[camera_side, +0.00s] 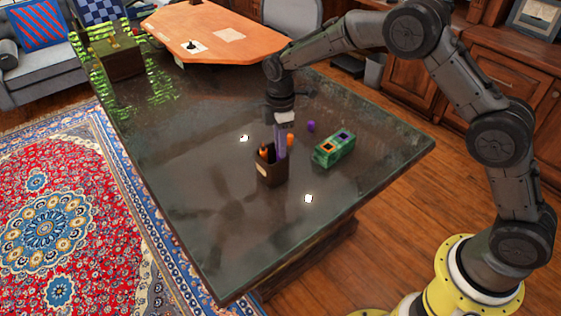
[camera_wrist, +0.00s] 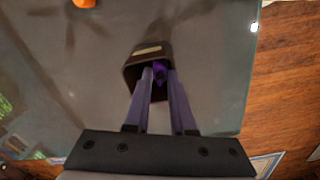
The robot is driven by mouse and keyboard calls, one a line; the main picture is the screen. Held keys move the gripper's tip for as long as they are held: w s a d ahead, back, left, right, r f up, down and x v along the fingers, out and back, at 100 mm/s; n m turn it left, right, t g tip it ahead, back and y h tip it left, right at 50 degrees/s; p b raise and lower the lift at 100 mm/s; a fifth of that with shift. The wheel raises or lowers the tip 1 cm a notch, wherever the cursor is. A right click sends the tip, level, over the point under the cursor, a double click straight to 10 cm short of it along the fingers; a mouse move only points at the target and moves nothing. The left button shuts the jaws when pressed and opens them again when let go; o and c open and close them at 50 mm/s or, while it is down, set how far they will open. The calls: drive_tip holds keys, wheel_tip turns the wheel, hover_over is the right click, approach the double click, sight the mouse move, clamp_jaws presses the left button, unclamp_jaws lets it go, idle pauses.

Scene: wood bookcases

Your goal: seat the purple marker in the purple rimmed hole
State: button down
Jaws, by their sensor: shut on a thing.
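My gripper (camera_side: 281,150) points down into a dark brown cup (camera_side: 272,174), its lavender fingers inside the cup's mouth. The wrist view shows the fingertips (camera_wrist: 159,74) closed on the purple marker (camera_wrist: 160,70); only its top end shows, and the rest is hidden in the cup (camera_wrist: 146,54). A green block (camera_side: 333,154) stands right of the cup in the side view, apart from it. The block is not visible in the wrist view.
A small orange object (camera_side: 290,139) and a small purple object (camera_side: 311,126) lie on the dark table behind the cup and block. White spots (camera_side: 308,198) show on the table, which is otherwise clear at the front.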

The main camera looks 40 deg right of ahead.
drive_tip(key=shift+r, duration=0.1)
drive_tip(key=shift+r+n, duration=0.7)
drive_tip(key=shift+r, duration=8.15)
drive_tip(key=d+n, duration=0.1)
drive_tip(key=d, duration=0.9)
drive_tip(key=s+d+m, duration=0.2)
drive_tip(key=d, duration=1.1)
wheel_tip(320, 180, down, 17)
drive_tip(key=shift+s+a+f, duration=0.15)
drive_tip(key=shift+a+f, duration=0.05)
drive_tip(key=shift+f, duration=0.1)
drive_tip(key=c, duration=0.8)
unclamp_jaws()
drive_tip(key=shift+o, duration=0.2)
